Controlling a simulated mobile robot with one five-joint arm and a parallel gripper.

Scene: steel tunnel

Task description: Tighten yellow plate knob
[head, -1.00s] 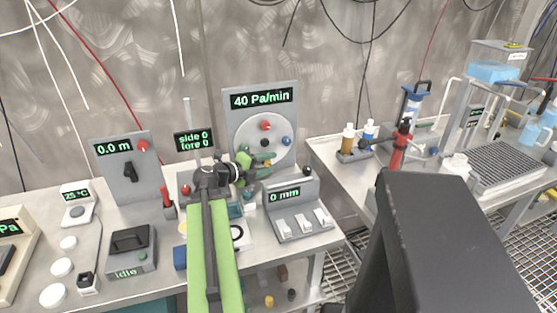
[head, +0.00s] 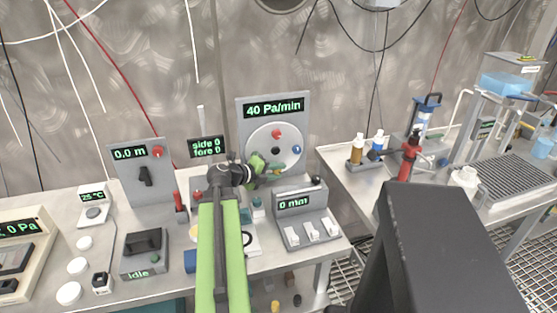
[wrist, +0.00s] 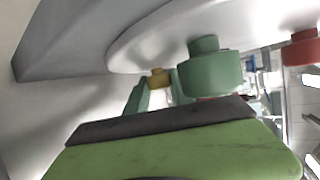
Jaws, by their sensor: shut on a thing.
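The grey panel (head: 246,130) reading 40 Pa/min carries a round pale plate (head: 261,138) with coloured knobs. The yellow knob (wrist: 157,77) sits low on the plate's face in the wrist view, between the green fingers of my gripper (wrist: 159,92), which is shut on it. A green knob (wrist: 212,72) is larger and nearer the camera, right of the fingers. A red knob (wrist: 301,48) is at the right edge. In the head view, my gripper (head: 272,167) reaches the plate's lower part and hides the yellow knob. Red (head: 277,133) and blue (head: 297,149) knobs show there.
A 0 mm switch box (head: 303,220) stands right of my arm, close by. A lever panel (head: 140,175) reading 0.0 m and an idle box (head: 142,252) stand left.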

